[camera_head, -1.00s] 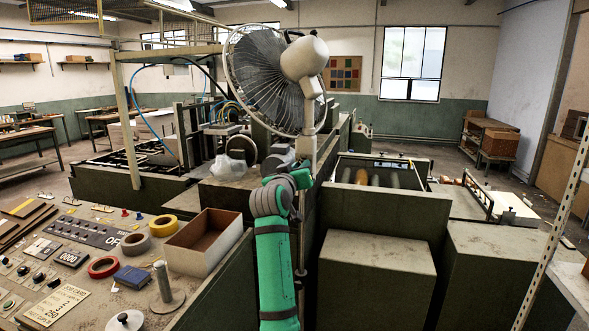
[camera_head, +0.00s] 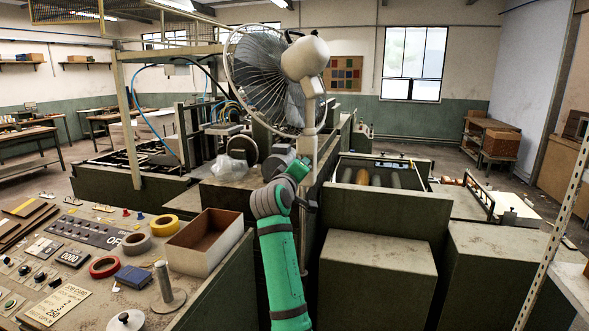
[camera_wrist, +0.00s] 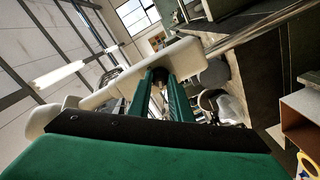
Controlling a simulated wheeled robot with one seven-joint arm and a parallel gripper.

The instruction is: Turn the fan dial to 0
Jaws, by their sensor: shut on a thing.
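The fan (camera_head: 262,82) stands behind my arm in the head view, with a round wire guard, a cream motor housing and a pale post (camera_head: 309,108). In the wrist view its cream body (camera_wrist: 188,62) crosses the middle, close in front of my fingers. My gripper (camera_wrist: 160,76) has its green fingers reaching to that cream body and is shut on a small part there, which I take to be the fan dial. The fingers hide most of it, so its mark and setting cannot be read. In the head view my gripper (camera_head: 299,168) is beside the post.
A control desk (camera_head: 80,285) with tape rolls, an open box (camera_head: 205,242) and a metal post (camera_head: 165,285) is at the left. Dark machine cabinets (camera_head: 375,280) stand to the right of my arm. A slotted upright (camera_head: 555,225) is at the far right.

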